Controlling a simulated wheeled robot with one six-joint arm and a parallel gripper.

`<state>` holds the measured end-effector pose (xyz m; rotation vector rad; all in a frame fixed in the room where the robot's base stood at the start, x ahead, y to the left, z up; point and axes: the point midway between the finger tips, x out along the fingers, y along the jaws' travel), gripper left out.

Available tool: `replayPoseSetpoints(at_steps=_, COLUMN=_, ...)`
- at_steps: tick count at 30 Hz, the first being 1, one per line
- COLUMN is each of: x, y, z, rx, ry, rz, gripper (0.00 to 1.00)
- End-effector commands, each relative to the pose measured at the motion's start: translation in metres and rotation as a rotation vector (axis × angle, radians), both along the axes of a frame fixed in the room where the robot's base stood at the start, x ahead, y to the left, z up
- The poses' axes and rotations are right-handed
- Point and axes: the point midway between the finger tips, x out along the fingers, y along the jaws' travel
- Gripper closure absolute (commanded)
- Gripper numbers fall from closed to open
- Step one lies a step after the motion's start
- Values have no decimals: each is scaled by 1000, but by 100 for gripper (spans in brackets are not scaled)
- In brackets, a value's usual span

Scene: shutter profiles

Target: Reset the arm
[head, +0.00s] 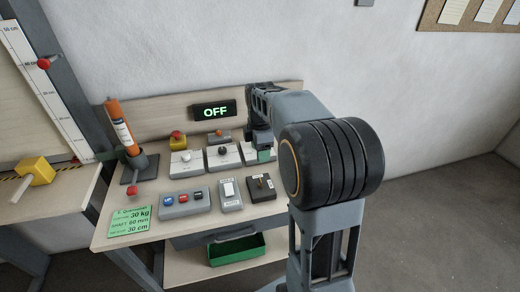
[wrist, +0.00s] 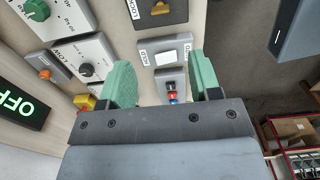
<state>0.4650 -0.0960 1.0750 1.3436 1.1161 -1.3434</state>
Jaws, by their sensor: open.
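My gripper (head: 264,155) hangs over the right part of the control bench in the head view, by the rightmost dial box. In the wrist view its two green fingers (wrist: 162,82) stand wide apart with nothing between them. My arm reaches in from the right and hides part of the bench. The bench top (head: 140,226) carries dial boxes, a box with coloured buttons (head: 184,203), a white switch (head: 230,188) and a black box with a brass knob (head: 262,185). Whether the gripper touches the rightmost box cannot be told.
A display (head: 213,111) reads OFF at the back. An orange tube (head: 119,125) stands in a holder at left, near a green card (head: 130,222). A green bin (head: 237,250) sits on the shelf below. Floor at right is clear.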

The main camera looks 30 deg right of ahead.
Motion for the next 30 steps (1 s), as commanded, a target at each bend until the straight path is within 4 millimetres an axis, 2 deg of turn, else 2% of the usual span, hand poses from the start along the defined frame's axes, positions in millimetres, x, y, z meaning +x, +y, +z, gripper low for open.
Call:
replayPoseSetpoints(at_steps=11, x=0, y=0, z=0, rx=0, ry=-1, rz=-18, gripper=43)
replayPoseSetpoints(at_steps=14, x=2, y=0, z=0, rx=-2, ry=-10, rz=-109, gripper=43)
replayPoseSetpoints(at_steps=17, x=1, y=0, z=-8, rx=-1, ry=-18, rz=-300, gripper=43)
replayPoseSetpoints(at_steps=19, x=-7, y=2, z=-20, rx=0, ry=-12, rz=-486, gripper=43)
replayPoseSetpoints(at_steps=23, x=-36, y=17, z=-27, rx=11, ry=-49, rz=-858, gripper=43)
replayPoseSetpoints(at_steps=27, x=-80, y=44, z=-27, rx=59, ry=-119, rz=-1216, gripper=43)
replayPoseSetpoints(at_steps=30, x=-112, y=62, z=-28, rx=110, ry=-166, rz=-1383, gripper=43)
